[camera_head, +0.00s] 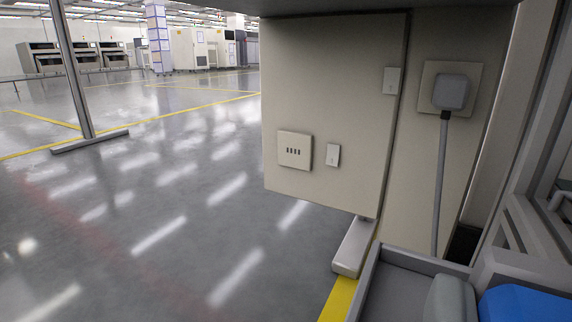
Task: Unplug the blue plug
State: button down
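A grey plug (452,91) with a faint bluish tint sits in a square beige socket plate (432,77) on the beige panel at the upper right. Its grey cable (440,185) hangs straight down from it towards a dark gap behind the grey tray. No plug of a stronger blue shows in a socket. My gripper is not in view, so its state does not show.
A second panel (335,60) left of the plug carries a slotted outlet plate (295,150) and small switches. A grey tray (393,298) and metal frame stand at lower right, near a bright blue object (525,304), cut off by the edge.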

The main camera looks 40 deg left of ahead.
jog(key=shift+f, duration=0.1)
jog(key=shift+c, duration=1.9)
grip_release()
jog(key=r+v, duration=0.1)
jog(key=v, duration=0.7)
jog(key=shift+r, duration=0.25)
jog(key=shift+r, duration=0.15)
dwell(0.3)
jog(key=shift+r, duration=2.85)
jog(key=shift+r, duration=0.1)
